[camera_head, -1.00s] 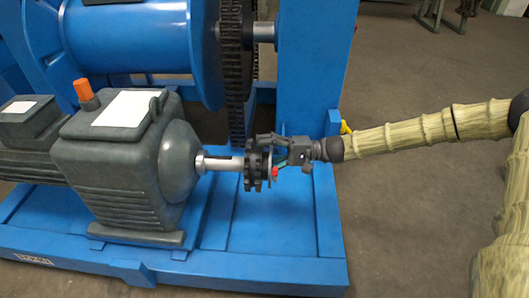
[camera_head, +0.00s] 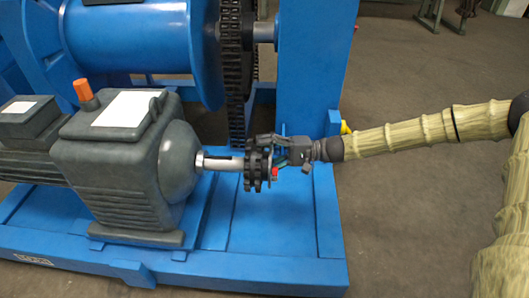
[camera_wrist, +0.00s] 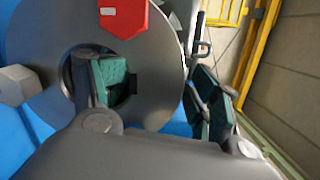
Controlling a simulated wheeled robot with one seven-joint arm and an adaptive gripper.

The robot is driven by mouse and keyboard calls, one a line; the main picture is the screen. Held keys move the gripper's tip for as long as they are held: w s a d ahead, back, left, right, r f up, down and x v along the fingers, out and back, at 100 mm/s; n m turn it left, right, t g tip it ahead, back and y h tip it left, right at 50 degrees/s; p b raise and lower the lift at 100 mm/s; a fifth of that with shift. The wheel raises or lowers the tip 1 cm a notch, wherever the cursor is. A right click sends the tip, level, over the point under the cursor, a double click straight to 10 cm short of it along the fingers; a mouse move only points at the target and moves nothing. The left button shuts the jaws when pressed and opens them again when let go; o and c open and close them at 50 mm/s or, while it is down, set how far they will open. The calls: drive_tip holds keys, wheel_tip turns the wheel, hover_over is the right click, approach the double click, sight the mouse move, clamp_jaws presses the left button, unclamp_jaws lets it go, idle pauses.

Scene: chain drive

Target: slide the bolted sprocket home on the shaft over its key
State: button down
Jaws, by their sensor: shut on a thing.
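The dark toothed sprocket (camera_head: 250,172) is at the free right end of the bright motor shaft (camera_head: 225,163). A dark strip, apparently the key, runs along the top of the shaft. I cannot tell how far the shaft end enters the sprocket. My gripper (camera_head: 274,158) is on the sprocket's right side, with a red part beside it. In the wrist view a grey round face (camera_wrist: 165,75) carries a red block (camera_wrist: 122,14). One green-padded finger is inside its central hole, beside a dark notch (camera_wrist: 136,84). The other finger is outside the rim, so my gripper is shut on the sprocket.
The grey gear motor (camera_head: 125,150) stands left of the sprocket on the blue base frame (camera_head: 200,268). A blue upright (camera_head: 305,90) and a large chain wheel (camera_head: 235,85) stand behind. The grey floor (camera_head: 420,230) is open at right, below my arm.

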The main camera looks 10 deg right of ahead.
sight(253, 150)
drive_tip(key=shift+w+a+r+b, duration=0.2)
drive_tip(key=shift+a+b, duration=0.2)
drive_tip(key=shift+a, duration=0.4)
drive_tip(key=shift+w+a+r+b, duration=0.15)
drive_tip(key=shift+a+b, duration=0.25)
drive_tip(key=shift+a, duration=0.4)
idle(0.9)
drive_tip(key=shift+c, duration=2)
unclamp_jaws()
drive_tip(key=shift+o, duration=1.1)
drive_tip(key=shift+d+f, duration=0.1)
drive_tip(key=shift+f, duration=0.25)
drive_tip(key=shift+s+d+f, duration=0.1)
drive_tip(key=shift+f, duration=0.25)
drive_tip(key=d, duration=0.7)
drive_tip(key=shift+s+d+r, duration=0.25)
drive_tip(key=shift+d+r, duration=0.1)
drive_tip(key=shift+r, duration=0.05)
